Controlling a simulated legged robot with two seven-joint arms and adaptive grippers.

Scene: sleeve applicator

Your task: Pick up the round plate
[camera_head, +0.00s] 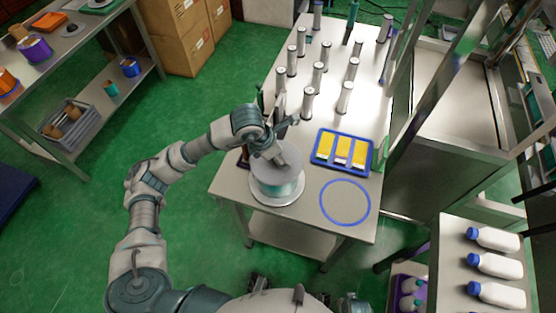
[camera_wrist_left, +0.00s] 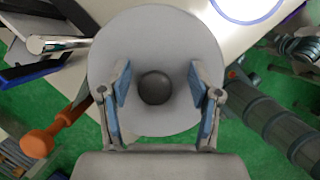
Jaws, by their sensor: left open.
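A grey round plate (camera_head: 284,176) forms the top of a spool-like stack with a teal band and a wider pale flange below, near the front left of the metal table. In the left wrist view the plate (camera_wrist_left: 157,42) fills the middle, with a dark round hub (camera_wrist_left: 155,88) at its centre. My left gripper (camera_head: 279,151) is over the plate and hides part of it. Its blue-padded fingers (camera_wrist_left: 158,86) are apart, one on each side of the hub. I cannot tell whether they touch the plate. My right gripper is not in view.
A blue tray (camera_head: 369,158) with yellow blocks lies behind and right of the stack. A blue ring outline (camera_head: 345,222) marks clear table in front. Several grey upright cylinders (camera_head: 309,102) stand farther back. A metal frame (camera_head: 440,110) rises at right.

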